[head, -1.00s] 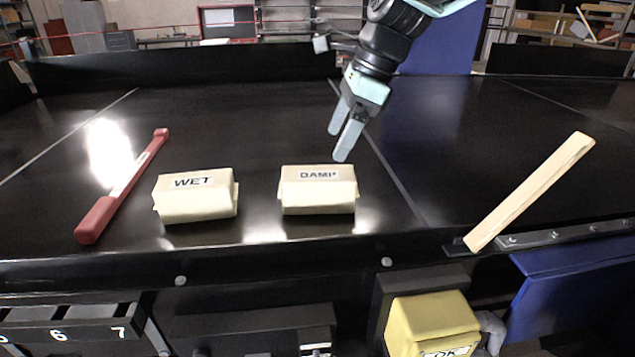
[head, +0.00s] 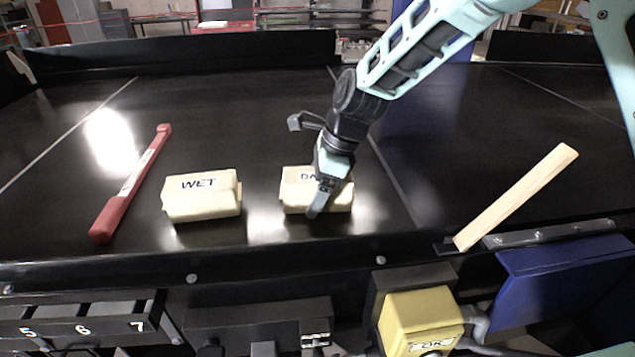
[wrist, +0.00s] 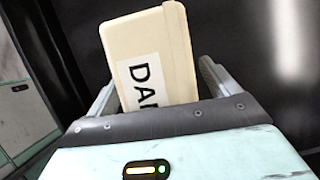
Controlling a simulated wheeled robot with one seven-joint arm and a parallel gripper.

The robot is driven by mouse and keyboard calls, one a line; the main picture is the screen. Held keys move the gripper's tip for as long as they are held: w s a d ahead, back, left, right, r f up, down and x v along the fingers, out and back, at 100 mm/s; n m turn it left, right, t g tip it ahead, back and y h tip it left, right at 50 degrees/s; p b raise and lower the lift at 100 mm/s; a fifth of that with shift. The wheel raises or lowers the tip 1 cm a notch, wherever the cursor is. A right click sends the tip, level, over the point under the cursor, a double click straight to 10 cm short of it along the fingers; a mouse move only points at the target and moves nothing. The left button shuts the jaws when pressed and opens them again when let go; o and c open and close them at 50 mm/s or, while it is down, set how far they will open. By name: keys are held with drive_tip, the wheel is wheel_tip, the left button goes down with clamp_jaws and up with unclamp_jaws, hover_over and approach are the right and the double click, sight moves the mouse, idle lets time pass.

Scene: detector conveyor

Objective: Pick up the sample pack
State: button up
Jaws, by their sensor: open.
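A cream pack labelled DAMP (head: 293,192) lies on the black conveyor (head: 255,130), partly hidden behind my gripper (head: 320,202) in the head view. In the wrist view, the DAMP pack (wrist: 160,60) lies between the two open fingers, one on each side, turned a little to them. I cannot tell whether a finger touches it. A second cream pack labelled WET (head: 203,197) lies to its left, apart from it and from my gripper.
A red-handled bar (head: 130,187) lies left of the packs. A pale wooden stick (head: 515,198) lies at the right, its lower end at the front edge. A yellow OK button box (head: 420,318) and numbered bins (head: 75,318) sit below the front edge. The conveyor behind the packs is clear.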

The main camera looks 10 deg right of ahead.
drive_tip(key=c, duration=1.4)
